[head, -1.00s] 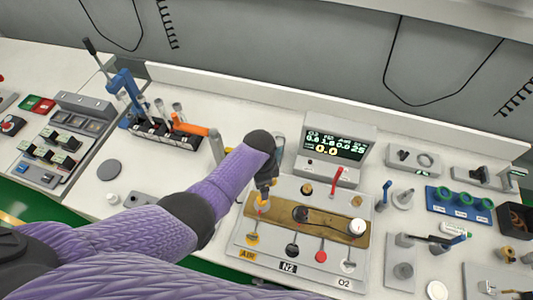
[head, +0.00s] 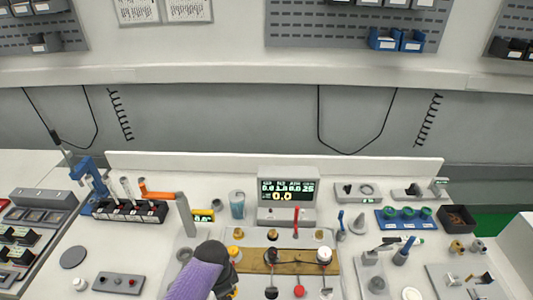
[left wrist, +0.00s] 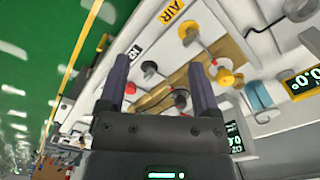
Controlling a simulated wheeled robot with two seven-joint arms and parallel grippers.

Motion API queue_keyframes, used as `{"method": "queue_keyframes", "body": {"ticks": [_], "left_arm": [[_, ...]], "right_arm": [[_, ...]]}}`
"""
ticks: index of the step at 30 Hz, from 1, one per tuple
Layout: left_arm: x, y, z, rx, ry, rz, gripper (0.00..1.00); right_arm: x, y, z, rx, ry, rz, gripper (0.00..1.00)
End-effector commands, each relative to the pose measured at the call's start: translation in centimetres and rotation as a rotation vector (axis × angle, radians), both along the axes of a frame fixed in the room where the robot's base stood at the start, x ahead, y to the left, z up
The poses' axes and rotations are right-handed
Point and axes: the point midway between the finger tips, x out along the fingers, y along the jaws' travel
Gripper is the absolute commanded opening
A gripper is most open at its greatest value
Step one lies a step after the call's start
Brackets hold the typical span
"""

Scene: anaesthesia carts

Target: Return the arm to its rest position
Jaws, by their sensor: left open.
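My left arm shows in purple at the bottom middle of the head view, with its dark wrist end over the left front of the gas panel; its fingertips are hard to make out there. In the left wrist view my left gripper (left wrist: 160,80) is open, its two dark fingers apart with nothing between them. Beyond the fingers is the gas panel with its brass plate (head: 300,261), knobs and AIR label (left wrist: 172,12). My right gripper is in neither view.
A monitor (head: 288,190) stands behind the panel. A blue tray (head: 405,219) with green rings and a dark bin (head: 458,218) are at right. A grey puck (head: 73,257) lies front left.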

Motion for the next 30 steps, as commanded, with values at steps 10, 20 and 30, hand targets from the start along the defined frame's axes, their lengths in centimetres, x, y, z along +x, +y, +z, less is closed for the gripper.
{"method": "queue_keyframes", "body": {"ticks": [10, 20, 30], "left_arm": [[-3.3, 1.0, -8.1, -0.002, -0.008, 0.122, 0.81], [-12.1, 3.3, -23.1, -0.001, -0.022, 0.367, 0.81], [-30.7, 7.1, -40.6, -0.004, -0.039, 0.742, 0.81]], "right_arm": [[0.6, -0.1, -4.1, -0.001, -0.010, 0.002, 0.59], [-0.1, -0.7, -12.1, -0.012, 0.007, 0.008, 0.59], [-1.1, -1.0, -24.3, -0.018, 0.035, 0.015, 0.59]]}}
